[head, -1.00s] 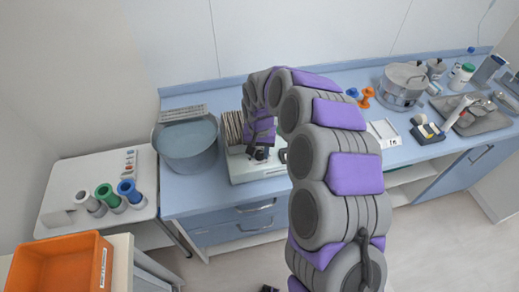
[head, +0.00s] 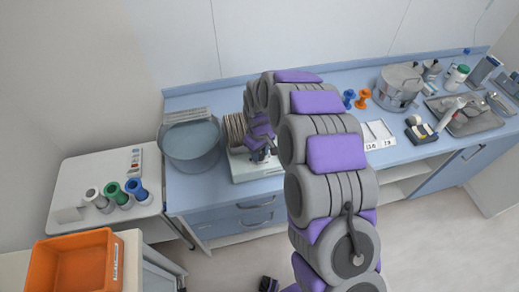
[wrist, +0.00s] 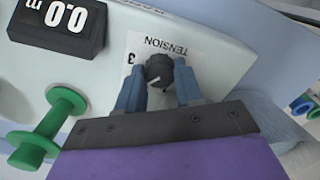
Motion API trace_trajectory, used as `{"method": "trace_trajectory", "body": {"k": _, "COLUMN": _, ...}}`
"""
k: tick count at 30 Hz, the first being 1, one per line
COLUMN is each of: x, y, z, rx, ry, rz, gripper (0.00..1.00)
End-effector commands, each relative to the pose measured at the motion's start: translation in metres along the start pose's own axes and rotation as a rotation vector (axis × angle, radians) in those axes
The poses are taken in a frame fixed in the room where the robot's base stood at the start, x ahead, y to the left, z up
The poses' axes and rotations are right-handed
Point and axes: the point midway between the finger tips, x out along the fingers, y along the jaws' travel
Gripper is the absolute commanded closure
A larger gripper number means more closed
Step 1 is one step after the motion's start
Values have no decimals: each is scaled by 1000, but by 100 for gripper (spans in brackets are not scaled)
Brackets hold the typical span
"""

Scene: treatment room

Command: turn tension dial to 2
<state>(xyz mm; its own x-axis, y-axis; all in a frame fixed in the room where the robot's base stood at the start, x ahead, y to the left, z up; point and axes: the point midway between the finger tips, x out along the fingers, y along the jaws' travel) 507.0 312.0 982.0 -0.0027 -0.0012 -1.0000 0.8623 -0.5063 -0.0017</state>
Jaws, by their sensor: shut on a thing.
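The tension dial (wrist: 158,69) is a small black knob with a pale mark, on a white panel beside a TENSION label (wrist: 166,45). A digit that looks like 3 shows next to it; other digits are hidden. My gripper (wrist: 159,85) has its two blue fingers on either side of the dial, shut on it. In the head view, my gripper (head: 263,154) is at the front of the white winding machine (head: 250,173), and the dial cannot be made out there.
A black display (wrist: 62,22) reading 0.0 and a green spool (wrist: 48,128) are near the dial in the wrist view. A grey basin (head: 190,145) stands left of the machine. Orange and blue spools (head: 363,97) and a steel pot (head: 397,87) stand to its right.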

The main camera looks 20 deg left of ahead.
Motion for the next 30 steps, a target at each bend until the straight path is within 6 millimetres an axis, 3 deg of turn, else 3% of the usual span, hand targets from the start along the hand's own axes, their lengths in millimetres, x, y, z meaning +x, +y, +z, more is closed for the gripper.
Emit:
{"method": "trace_trajectory", "body": {"k": 10, "x": -1, "y": 1, "z": -1, "rx": -140, "ry": 3, "rz": 3, "gripper": 95}}
{"method": "trace_trajectory", "body": {"k": 26, "x": -1, "y": 2, "z": -1, "rx": -165, "ry": 5, "rz": 3, "gripper": 95}}
{"method": "trace_trajectory", "body": {"k": 27, "x": -1, "y": 2, "z": -1, "rx": -165, "ry": 5, "rz": 3, "gripper": 64}}
{"method": "trace_trajectory", "body": {"k": 30, "x": -1, "y": 2, "z": 0, "rx": -165, "ry": 4, "rz": 3, "gripper": 54}}
